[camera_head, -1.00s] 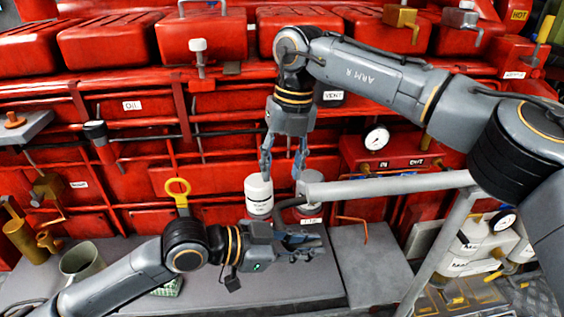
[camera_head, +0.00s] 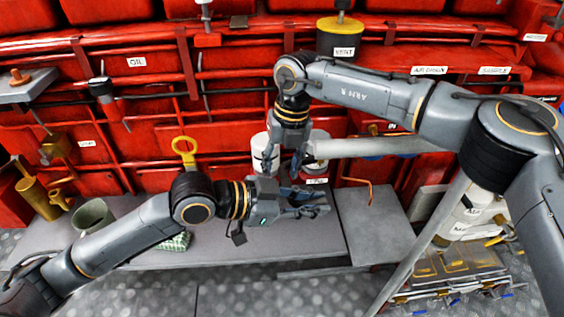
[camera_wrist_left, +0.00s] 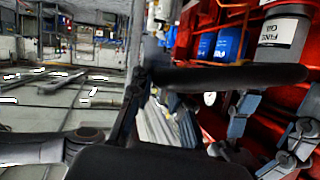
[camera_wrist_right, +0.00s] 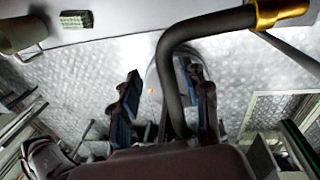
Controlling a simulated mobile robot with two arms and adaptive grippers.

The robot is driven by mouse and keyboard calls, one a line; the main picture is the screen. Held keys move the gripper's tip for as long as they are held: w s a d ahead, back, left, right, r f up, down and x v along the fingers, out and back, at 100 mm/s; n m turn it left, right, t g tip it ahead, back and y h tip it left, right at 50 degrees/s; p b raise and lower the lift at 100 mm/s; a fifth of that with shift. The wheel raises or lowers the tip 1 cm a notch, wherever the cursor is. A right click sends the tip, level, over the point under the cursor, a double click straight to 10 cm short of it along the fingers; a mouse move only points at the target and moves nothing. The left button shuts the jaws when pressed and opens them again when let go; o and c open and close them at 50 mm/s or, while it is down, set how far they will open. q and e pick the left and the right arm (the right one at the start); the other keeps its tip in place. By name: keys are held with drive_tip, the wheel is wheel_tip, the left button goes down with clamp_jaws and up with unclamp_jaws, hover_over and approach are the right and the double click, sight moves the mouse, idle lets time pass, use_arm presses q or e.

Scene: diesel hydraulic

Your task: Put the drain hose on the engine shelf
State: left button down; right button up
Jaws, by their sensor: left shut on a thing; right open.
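My left gripper (camera_head: 318,203) points right above the grey engine shelf (camera_head: 300,242), its jaws shut on a dark hose, apparently the drain hose. The hose is hard to make out in the head view. In the left wrist view the dark hose (camera_wrist_left: 230,78) runs across in front of the fingers. In the right wrist view a black hose (camera_wrist_right: 172,75) with a brass end (camera_wrist_right: 280,13) curves down past the right fingers. My right gripper (camera_head: 285,165) points down, open, just above the left one; whether it touches the hose I cannot tell.
A yellow ring handle (camera_head: 184,147), a grey-green mug (camera_head: 93,217) and a green sponge (camera_head: 176,242) are on the left. A white jar (camera_head: 262,150) and a grey jar (camera_head: 317,165) stand behind the grippers. A grey rail (camera_head: 440,240) slopes down at right. The shelf's middle is bare.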

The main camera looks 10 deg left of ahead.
drive_tip(key=shift+c, duration=0.2)
drive_tip(key=shift+a, duration=0.1)
clamp_jaws()
use_arm(q)
drive_tip(key=c, duration=1.2)
unclamp_jaws()
drive_tip(key=shift+o, duration=0.2)
drive_tip(key=shift+a, duration=0.15)
